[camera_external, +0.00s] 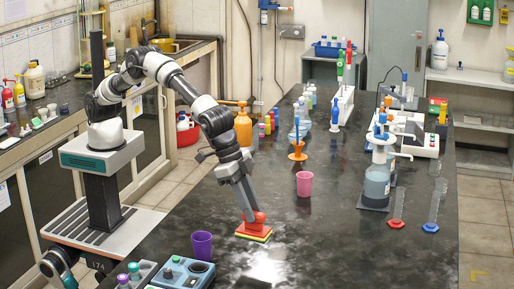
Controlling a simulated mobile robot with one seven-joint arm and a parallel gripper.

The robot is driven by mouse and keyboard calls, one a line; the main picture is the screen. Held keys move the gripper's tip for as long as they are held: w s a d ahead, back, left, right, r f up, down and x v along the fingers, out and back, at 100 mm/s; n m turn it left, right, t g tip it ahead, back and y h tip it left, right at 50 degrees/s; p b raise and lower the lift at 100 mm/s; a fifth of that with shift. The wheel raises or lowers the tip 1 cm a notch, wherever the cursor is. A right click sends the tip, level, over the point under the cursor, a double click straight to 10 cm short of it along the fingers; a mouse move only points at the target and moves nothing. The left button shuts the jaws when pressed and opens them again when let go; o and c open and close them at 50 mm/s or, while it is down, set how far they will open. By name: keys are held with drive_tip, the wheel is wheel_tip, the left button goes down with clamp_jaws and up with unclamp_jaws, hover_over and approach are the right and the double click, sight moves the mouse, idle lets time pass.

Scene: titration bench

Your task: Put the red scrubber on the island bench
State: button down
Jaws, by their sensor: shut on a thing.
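The red scrubber (258,228) is at the near middle of the island bench (330,245), with red on top and a thin yellow-green layer beneath. It appears to rest on or just above the dark bench top; I cannot tell whether it touches. My gripper (253,215) reaches down from above and is shut on the scrubber. The fingertips are small here and partly merge with the red part.
A pink cup (304,184) stands behind and right of the scrubber, and a purple cup (202,245) to its left front. A blue device (180,273) sits at the near edge. An orange funnel stand (298,150) and a large bottle (377,185) stand farther back. Bench right of the scrubber is clear.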

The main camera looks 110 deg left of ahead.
sight(248, 227)
wheel_tip(248, 227, down, 8)
idle(0.4)
drive_tip(key=shift+f, duration=0.25)
drive_tip(key=c, duration=1.5)
unclamp_jaws()
drive_tip(key=shift+o, duration=0.2)
drive_tip(key=shift+r, duration=0.2)
drive_tip(key=a+b+v, duration=0.1)
drive_tip(key=v, duration=1.5)
drive_tip(key=shift+s, duration=0.2)
drive_tip(key=shift+o, duration=1)
drive_tip(key=shift+s+r, duration=0.1)
drive_tip(key=shift+r, duration=0.2)
drive_tip(key=o, duration=0.6)
drive_tip(key=shift+r, duration=0.15)
drive_tip(key=shift+c, duration=0.2)
